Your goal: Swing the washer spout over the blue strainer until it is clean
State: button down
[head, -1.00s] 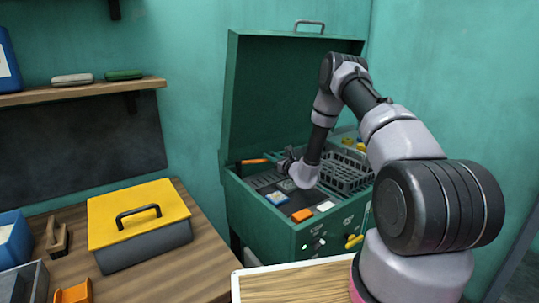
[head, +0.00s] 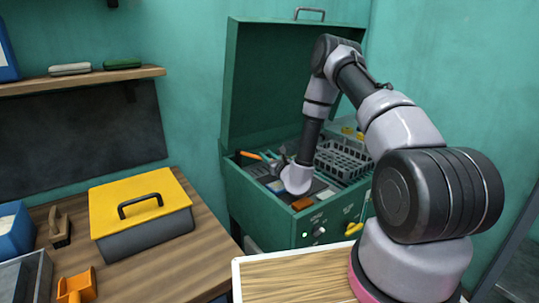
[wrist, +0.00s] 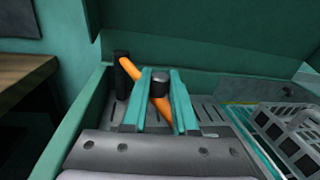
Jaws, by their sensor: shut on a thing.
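The orange washer spout (wrist: 130,75) runs slantwise between my gripper's teal fingers in the wrist view, with a dark upright post near its far end. My gripper (wrist: 160,78) is shut on the spout. In the head view, the spout (head: 250,155) shows as a short orange bar at the back left of the green washer cabinet, with my gripper (head: 272,164) beside it.
The green cabinet (head: 270,215) stands open, its lid raised behind my arm. A yellow-lidded box (head: 165,200) stands on the wooden bench at left.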

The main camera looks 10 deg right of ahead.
jog(key=shift+s+a+r, duration=0.15)
jog(key=shift+a, duration=0.3)
jog(key=c, duration=0.8)
grip_release()
jog(key=shift+o, duration=0.5)
jog(key=shift+d, duration=0.1)
notch_tip(320, 180, up, 10)
jog(key=shift+f, duration=0.1)
jog(key=shift+c, duration=0.3)
